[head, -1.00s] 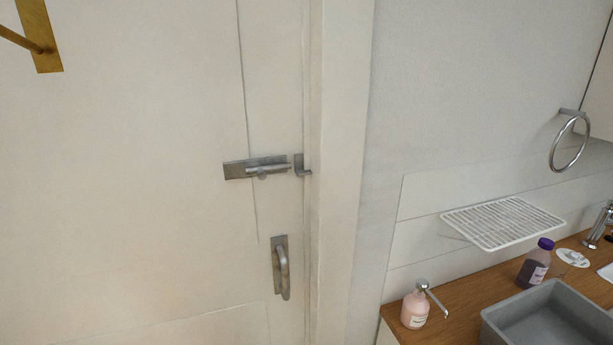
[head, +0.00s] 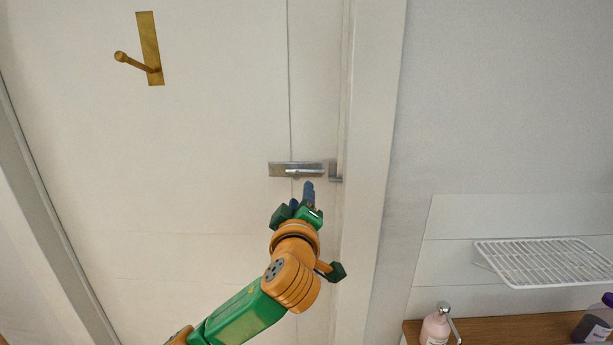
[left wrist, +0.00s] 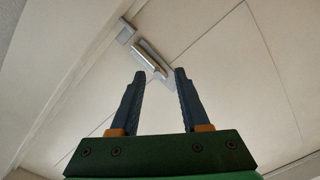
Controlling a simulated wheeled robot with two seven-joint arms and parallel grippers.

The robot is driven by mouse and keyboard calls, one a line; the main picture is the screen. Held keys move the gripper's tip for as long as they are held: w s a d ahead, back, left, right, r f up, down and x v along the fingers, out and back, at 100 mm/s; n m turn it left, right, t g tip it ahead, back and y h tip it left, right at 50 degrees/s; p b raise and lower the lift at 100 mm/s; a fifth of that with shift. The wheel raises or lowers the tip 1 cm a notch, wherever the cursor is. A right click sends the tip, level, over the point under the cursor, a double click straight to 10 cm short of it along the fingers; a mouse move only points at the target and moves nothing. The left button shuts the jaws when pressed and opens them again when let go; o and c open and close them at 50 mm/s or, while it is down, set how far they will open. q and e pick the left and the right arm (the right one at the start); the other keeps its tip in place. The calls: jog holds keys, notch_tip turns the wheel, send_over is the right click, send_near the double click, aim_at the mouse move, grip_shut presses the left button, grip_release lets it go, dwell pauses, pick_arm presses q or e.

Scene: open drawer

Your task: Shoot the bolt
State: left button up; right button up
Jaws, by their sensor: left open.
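The metal bolt (head: 297,170) is mounted on the cream door, its plate lying level. Its catch (head: 335,173) is on the door frame just to the right, with a small gap in view between them. In the left wrist view the bolt (left wrist: 150,58) shows beyond the fingertips, with the catch (left wrist: 126,31) up and left of it. My left gripper (head: 302,190) is open and empty, just below the bolt in the head view. In the left wrist view its fingers (left wrist: 160,75) stand apart, nothing between them. My right gripper is not in view.
A brass hook (head: 150,50) sticks out from the door at upper left. A white wire rack (head: 545,262) is on the right wall, above a wooden counter (head: 490,328) with a pink soap dispenser (head: 435,328) and a dark bottle (head: 595,322). The door surface around the bolt is clear.

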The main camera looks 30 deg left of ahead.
aim_at(298, 173)
pick_arm(q)
jog(key=shift+n+y, duration=0.3)
jog(key=shift+n, duration=0.2)
jog(key=w+a+p, duration=0.1)
jog(key=w+a+r+p, duration=0.1)
jog(key=w+a, duration=0.1)
jog(key=w+a+p, duration=0.1)
jog(key=w+a, duration=0.1)
jog(key=shift+w+r+p, duration=0.1)
jog(key=shift+r+p, duration=0.25)
jog(key=shift+p, duration=0.05)
jog(key=shift+w+f, duration=0.1)
jog(key=shift+w, duration=0.15)
jog(key=shift+d, duration=0.3)
jog(key=shift+c, duration=0.3)
jog(key=shift+a, duration=0.1)
grip_shut()
jog(key=shift+f, duration=0.15)
